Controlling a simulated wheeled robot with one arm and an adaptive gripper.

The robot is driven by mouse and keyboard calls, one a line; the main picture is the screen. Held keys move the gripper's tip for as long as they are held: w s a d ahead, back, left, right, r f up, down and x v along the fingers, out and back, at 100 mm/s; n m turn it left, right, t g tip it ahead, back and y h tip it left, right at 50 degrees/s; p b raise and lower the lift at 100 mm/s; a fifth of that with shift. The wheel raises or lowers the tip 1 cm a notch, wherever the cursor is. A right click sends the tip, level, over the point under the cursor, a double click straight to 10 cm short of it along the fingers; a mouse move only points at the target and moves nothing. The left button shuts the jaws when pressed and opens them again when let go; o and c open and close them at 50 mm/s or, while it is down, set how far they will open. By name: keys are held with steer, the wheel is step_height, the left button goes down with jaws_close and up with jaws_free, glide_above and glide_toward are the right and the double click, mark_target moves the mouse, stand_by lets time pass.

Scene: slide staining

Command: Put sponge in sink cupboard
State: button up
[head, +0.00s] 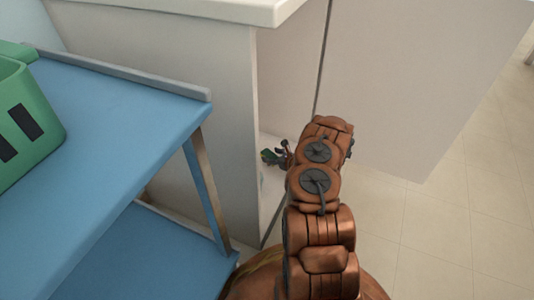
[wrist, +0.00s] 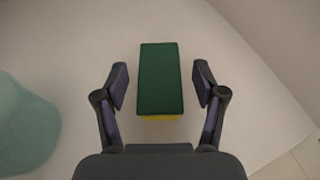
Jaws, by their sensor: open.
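The sponge (wrist: 160,78) has a dark green top and a yellow underside, and in the wrist view it lies on a pale flat surface between my fingers. My gripper (wrist: 160,85) is open, with a gap between each finger and the sponge. In the head view my gripper (head: 272,154) reaches into the open sink cupboard (head: 285,90), low near its floor. The cupboard door (head: 400,80) stands open to the right of my arm.
A blue cart (head: 110,110) with a green basket (head: 30,120) stands at the left, close to the cupboard side. A pale green translucent object (wrist: 25,125) is left of my gripper in the wrist view. Tiled floor (head: 450,220) is clear at the right.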

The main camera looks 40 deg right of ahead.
steer(key=p+v, duration=0.2)
steer(key=v, duration=0.5)
steer(key=shift+s+r, duration=0.1)
steer(key=shift+s, duration=0.35)
